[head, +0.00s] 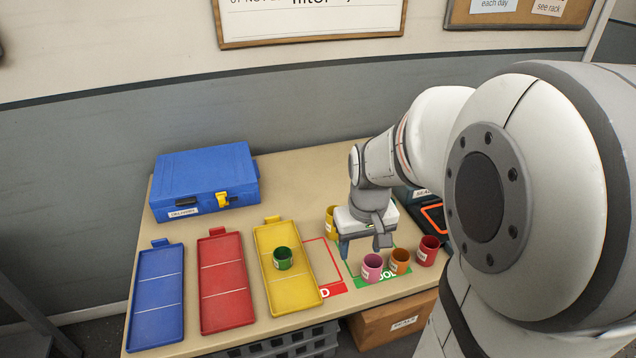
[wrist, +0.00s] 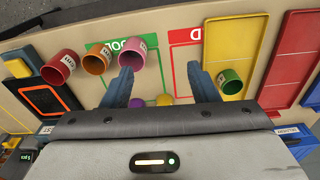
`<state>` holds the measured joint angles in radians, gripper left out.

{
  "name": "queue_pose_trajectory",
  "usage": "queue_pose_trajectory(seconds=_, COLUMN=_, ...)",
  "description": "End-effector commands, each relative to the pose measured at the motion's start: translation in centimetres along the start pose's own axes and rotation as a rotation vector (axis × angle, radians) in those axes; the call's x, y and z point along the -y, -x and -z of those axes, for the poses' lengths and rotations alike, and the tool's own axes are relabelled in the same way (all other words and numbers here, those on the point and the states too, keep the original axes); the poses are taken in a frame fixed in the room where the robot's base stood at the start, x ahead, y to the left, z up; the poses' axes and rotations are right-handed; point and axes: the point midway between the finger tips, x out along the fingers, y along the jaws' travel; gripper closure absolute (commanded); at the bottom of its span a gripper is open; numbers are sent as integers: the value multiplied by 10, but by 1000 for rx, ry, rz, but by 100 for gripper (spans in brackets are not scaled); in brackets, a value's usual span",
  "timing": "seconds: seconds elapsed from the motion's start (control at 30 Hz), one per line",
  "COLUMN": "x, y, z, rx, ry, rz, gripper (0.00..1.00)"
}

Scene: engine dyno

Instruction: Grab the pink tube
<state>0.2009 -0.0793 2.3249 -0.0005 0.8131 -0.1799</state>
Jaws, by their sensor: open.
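The pink tube (head: 372,268) stands upright on the table at the green-outlined area, close to the orange tube (head: 399,262). My gripper (head: 362,247) is open and empty, above and just behind the pink tube in the head view. In the wrist view the pink tube (wrist: 132,54) shows beyond the tip of the left finger, outside the gap between the fingers (wrist: 160,73). I cannot tell whether that finger touches it.
A red tube (head: 427,250) stands right of the orange one. A yellow tube (head: 331,222) is left of my gripper; a purple thing (wrist: 137,102) shows in the wrist view. A green tube (head: 283,259) sits in the yellow tray (head: 309,297). Red and blue trays and a blue case (head: 205,182) lie left.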

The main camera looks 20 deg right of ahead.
Motion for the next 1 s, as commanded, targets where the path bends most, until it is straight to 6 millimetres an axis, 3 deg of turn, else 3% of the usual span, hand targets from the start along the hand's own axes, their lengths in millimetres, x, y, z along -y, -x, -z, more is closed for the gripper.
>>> queue_pose_trajectory(seconds=0.1, x=-26, y=-32, z=17, rx=47, ry=-15, rz=6, gripper=46)
queue_pose_trajectory(seconds=0.3, x=-49, y=-60, z=30, rx=79, ry=-20, rz=14, gripper=46)
queue_pose_trajectory(seconds=1.0, x=-53, y=-140, z=25, rx=84, ry=-21, rz=15, gripper=46)
